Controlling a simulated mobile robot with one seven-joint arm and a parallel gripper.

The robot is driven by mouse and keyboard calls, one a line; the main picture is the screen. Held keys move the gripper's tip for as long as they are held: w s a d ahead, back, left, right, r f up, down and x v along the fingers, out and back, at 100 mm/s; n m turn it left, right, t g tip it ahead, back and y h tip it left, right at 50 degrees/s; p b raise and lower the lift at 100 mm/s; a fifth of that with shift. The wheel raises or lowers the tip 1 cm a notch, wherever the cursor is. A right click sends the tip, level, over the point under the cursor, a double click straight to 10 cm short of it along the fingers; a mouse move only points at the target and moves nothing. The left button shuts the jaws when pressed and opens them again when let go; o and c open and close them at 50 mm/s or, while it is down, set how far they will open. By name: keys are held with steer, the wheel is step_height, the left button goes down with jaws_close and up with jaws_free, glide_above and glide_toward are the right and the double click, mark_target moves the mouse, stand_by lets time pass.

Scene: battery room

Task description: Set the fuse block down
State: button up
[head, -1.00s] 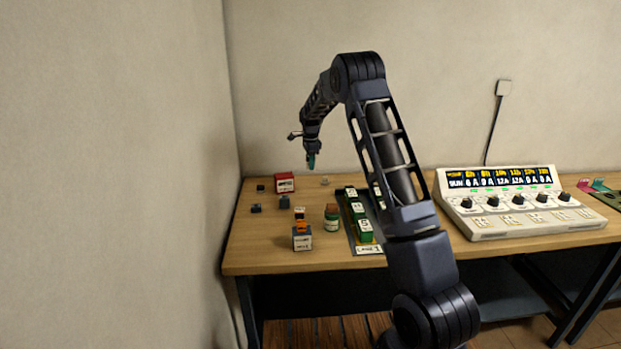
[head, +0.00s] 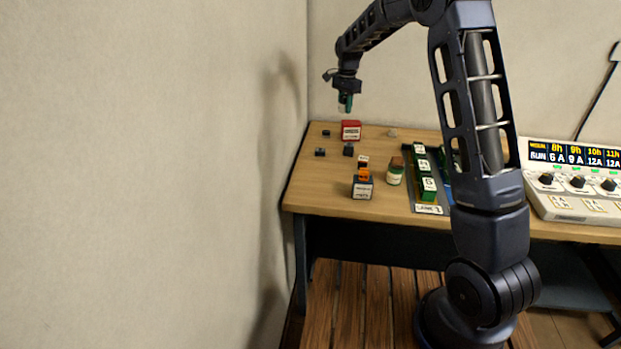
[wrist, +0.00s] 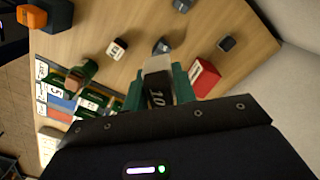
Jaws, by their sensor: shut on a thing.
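My gripper (head: 345,103) hangs over the far left part of the table in the head view, pointing down. In the wrist view its green fingers (wrist: 159,87) are shut on the fuse block (wrist: 157,83), a pale and dark block marked "10". In the head view the block is hard to make out between the fingers. The gripper appears above the table top, close to a red box (head: 351,130), which shows right of the fingers in the wrist view (wrist: 204,76). The exact height is hard to judge.
Small dark blocks (head: 320,152) (head: 348,150) stand near. A control console (head: 575,185) is at right. A wall bounds the left. Bare wood shows between the blocks.

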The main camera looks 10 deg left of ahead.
mark_target(308, 180)
steer(key=s+a+n, duration=0.4)
steer(key=s+a, duration=0.2)
steer(key=s, duration=0.3)
steer(key=s+a+n, duration=0.5)
steer(key=s, duration=0.4)
steer(key=f, duration=2)
steer(key=shift+w+f, duration=0.1)
steer(key=shift+w, duration=0.1)
steer(key=shift+f, duration=0.1)
steer(key=o, duration=1)
steer(key=shift+o, duration=0.2)
